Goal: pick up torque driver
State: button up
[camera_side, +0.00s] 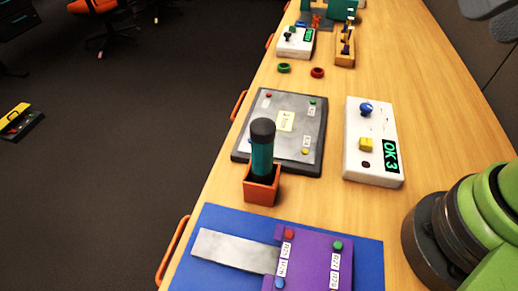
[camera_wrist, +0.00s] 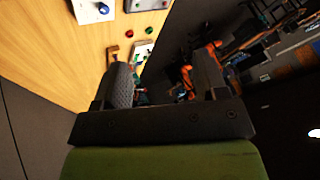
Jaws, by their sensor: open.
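The torque driver (camera_side: 262,150) has a teal body with a black cap. It stands upright in a small orange holder (camera_side: 262,190) on the wooden bench in the side view; its lower end is hidden inside the holder. In the wrist view my gripper (camera_wrist: 165,78) shows two dark fingers spread apart with nothing between them. The fingers are out of the side view, so their distance to the driver cannot be told. The driver is not recognisable in the wrist view.
A grey panel (camera_side: 308,150) lies behind the holder, and a blue mat (camera_side: 215,219) with a purple plate (camera_side: 312,262) lies in front. A white box (camera_side: 361,130) with a green display stands to the right. Green (camera_side: 284,68) and red (camera_side: 317,72) rings lie farther back. Bare wood shows between these things.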

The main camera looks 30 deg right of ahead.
jog(key=n+g+h, duration=0.2)
jog(key=n+g, duration=0.3)
jog(key=g, duration=0.2)
send_over(262, 123)
jog(key=f, duration=0.8)
jog(key=shift+d+f, duration=0.2)
jog(key=f, duration=0.4)
jog(key=shift+s+a+f, duration=0.1)
jog(key=shift+a+f, duration=0.1)
jog(key=shift+f, duration=0.05)
notch_tip(262, 123, down, 6)
jog(key=shift+r, duration=0.1)
jog(key=c, duration=1)
